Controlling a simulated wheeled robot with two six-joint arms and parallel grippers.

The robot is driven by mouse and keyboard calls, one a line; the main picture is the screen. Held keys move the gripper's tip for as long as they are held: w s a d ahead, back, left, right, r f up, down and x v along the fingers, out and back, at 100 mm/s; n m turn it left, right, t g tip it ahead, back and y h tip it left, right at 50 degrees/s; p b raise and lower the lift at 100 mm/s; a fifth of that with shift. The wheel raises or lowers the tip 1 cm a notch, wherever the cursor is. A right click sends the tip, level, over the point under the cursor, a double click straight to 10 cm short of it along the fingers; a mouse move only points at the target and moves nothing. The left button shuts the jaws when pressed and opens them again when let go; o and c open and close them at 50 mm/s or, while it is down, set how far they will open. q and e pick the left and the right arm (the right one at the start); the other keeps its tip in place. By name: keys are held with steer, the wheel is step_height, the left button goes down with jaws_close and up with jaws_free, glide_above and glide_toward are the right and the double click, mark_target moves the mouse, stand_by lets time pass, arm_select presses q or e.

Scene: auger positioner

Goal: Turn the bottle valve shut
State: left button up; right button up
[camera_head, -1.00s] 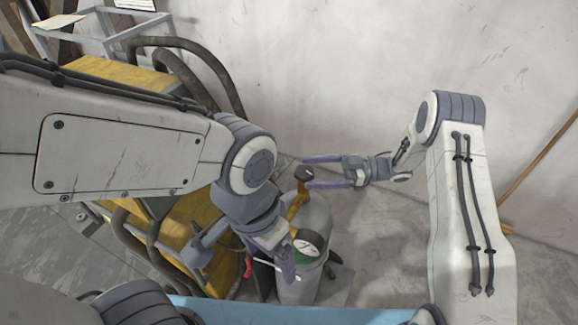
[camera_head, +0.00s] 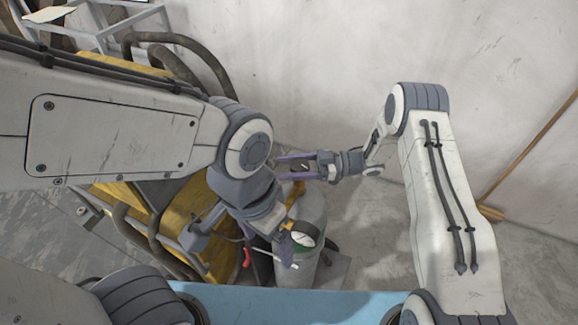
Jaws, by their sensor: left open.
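The grey gas bottle (camera_head: 312,212) stands on the floor beside the yellow machine, with a green-and-white round gauge or label near its top. Its dark valve knob (camera_head: 299,166) sits above the bottle on a yellow-brown neck. My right gripper (camera_head: 279,167) comes from the right with one purple finger on each side of the knob. Whether the fingers touch the knob is unclear. My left gripper (camera_head: 289,250) is open, lower down, in front of the bottle's left side, and partly covers the bottle and the gauge.
A yellow machine (camera_head: 185,215) with thick dark hoses stands left of the bottle, partly hidden by my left arm. A red handle (camera_head: 246,257) shows by the bottle. A blue surface (camera_head: 280,302) lies in front. The pale wall and floor at right are mostly clear.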

mark_target(296, 160)
steer(key=shift+t, duration=0.3)
steer(key=m+t+h+b, duration=0.1)
steer(key=m+t, duration=0.2)
steer(key=t, duration=0.1)
steer(key=w+m+t+h+b, duration=0.1)
steer(key=m+t+h, duration=0.1)
steer(key=t, duration=0.3)
steer(key=w+m+t+h+b, duration=0.1)
steer(key=m+t+b, duration=0.1)
steer(key=m+t, duration=0.2)
steer(key=shift+w+d+f+m+t+h, duration=0.1)
steer(key=shift+d+f+m+t+h, duration=0.15)
steer(key=shift+m+t, duration=0.2)
steer(key=h, duration=0.1)
steer(key=m+t+h+b, duration=0.2)
steer(key=shift+w+d+r+m+t, duration=0.15)
steer(key=shift+w+d+m+t, duration=0.1)
steer(key=shift+d, duration=0.05)
steer(key=shift+w+d+r+m+t+h+b, duration=0.15)
steer(key=shift+m+t+h+b, duration=0.15)
steer(key=shift+m+t+h, duration=0.25)
